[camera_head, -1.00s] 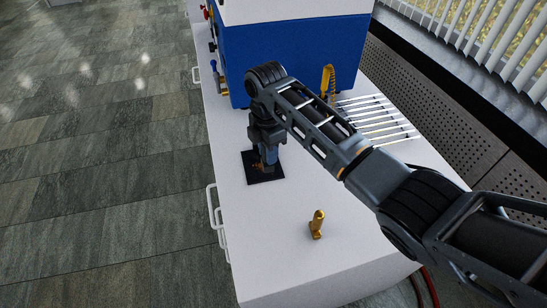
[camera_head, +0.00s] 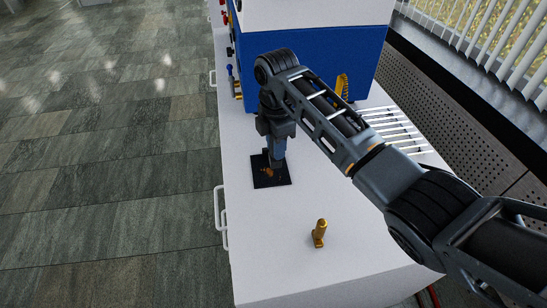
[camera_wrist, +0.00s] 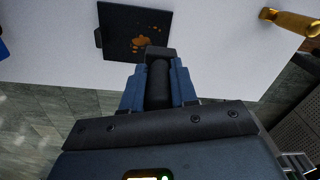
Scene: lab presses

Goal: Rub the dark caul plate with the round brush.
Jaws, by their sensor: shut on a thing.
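The dark caul plate (camera_head: 284,183) is a flat black square with orange-brown stains, lying on the white bench top. It also shows at the top of the wrist view (camera_wrist: 115,20), with stains right of its middle. My gripper (camera_head: 275,160) points down over the plate's far part. In the wrist view its blue fingers are shut on a dark round-bodied thing, which I take to be the round brush (camera_wrist: 159,84). Its far end overlaps the plate's near edge in that view. The brush's working end is hidden, so I cannot tell whether it touches the plate.
A brass-coloured upright piece (camera_head: 319,235) stands on the bench nearer than the plate. A blue and white press (camera_head: 312,60) stands behind my arm. A row of pale bars (camera_head: 395,127) lies on the right. Bench handles (camera_head: 221,217) stick out on the left.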

